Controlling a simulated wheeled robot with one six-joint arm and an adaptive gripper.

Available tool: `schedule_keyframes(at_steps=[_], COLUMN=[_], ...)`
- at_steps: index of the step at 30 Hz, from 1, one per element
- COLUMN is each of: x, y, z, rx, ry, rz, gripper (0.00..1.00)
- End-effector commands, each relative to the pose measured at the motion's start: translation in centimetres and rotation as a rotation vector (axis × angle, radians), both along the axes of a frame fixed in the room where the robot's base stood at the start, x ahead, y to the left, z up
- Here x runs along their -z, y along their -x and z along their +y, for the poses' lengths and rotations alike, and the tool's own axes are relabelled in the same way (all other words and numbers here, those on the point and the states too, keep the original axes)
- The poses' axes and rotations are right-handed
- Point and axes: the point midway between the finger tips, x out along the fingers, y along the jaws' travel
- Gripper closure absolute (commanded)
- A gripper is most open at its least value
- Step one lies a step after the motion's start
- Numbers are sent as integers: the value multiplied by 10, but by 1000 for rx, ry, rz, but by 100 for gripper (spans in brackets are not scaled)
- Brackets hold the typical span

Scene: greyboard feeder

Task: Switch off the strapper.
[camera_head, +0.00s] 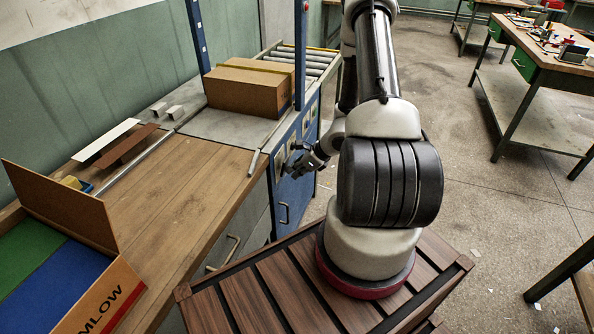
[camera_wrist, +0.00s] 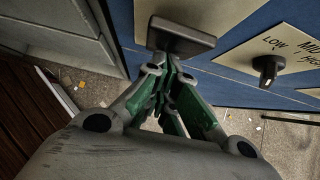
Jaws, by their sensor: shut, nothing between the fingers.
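The strapper (camera_head: 290,202) is a blue cabinet set into the bench line, with pale control plates on its front. My gripper (camera_head: 293,163) is shut and empty at this front, and my arm hides part of the panel. In the wrist view, my gripper (camera_wrist: 172,62) has its fingertips just below a dark rectangular switch or handle (camera_wrist: 181,36) on a pale plate. I cannot tell whether they touch. To its right is a dark rotary knob (camera_wrist: 268,69) on a plate marked LOW and MID, with a third mark partly cut off.
A cardboard box (camera_head: 250,87) sits on the strapper's top, by the roller conveyor (camera_head: 305,58). The wooden bench (camera_head: 185,195) holds an open carton (camera_head: 62,205) at the left. A metal rod (camera_head: 253,163) juts at the bench edge. Floor is open to the right, before other workbenches (camera_head: 550,65).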

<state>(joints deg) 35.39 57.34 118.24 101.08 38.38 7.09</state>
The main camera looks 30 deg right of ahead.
Motion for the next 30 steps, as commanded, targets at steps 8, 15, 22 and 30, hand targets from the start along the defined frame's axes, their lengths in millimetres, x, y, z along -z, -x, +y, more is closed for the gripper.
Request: schedule_keyframes(at_steps=[8, 15, 22, 30], x=[-3, -15, -17, -19], y=[0, -1, -1, 0], z=[0, 0, 0, -3], rx=[-1, 0, -1, -2], ry=[1, 2, 0, 0], rz=[0, -2, -3, -3], gripper=[100, 100, 100, 100])
